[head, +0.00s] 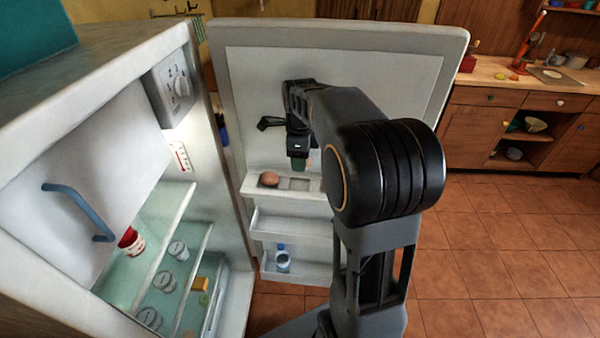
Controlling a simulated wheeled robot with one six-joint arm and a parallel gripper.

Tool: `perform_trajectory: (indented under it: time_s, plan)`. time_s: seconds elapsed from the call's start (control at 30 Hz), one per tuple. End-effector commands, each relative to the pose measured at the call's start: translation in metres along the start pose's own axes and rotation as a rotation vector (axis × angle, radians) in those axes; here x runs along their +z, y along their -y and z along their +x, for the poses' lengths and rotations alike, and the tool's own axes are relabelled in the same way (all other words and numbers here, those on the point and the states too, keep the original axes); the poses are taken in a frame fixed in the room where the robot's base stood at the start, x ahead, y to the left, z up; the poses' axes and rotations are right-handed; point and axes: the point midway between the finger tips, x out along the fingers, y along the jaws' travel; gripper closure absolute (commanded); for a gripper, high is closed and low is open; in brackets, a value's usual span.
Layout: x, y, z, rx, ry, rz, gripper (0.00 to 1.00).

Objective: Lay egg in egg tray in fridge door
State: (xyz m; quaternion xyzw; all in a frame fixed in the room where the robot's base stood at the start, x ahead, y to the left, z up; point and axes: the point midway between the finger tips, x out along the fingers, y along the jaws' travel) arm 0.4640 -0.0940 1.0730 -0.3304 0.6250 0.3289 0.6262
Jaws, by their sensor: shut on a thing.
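The fridge door (340,75) stands open, its inner side facing me. The egg tray (304,194) is the top door shelf, with square recesses. One brown egg (268,179) rests in its left recess; the recess to the right of it looks empty. My gripper (301,164) points down just above the tray, over that empty recess. It is shut on an egg (309,162), of which only a brownish sliver shows beside the fingers. My arm covers the right part of the tray.
Two lower door shelves hang below; the lowest holds a small bottle (282,259). The open fridge at left has glass shelves with several jars, a red-and-white cup (131,240) and a blue-handled freezer flap (78,210). A wooden counter (550,88) stands behind at right, beyond clear tiled floor.

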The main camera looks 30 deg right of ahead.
Motion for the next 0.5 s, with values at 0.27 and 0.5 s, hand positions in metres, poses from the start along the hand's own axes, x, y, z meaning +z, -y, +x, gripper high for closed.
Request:
perform_trajectory:
  time_s: [0.27, 0.5]
  plan:
    - [0.0, -0.003, 0.028, 0.003, -0.001, -0.001, 0.68]
    - [0.0, -0.004, 0.054, 0.007, -0.003, -0.001, 0.68]
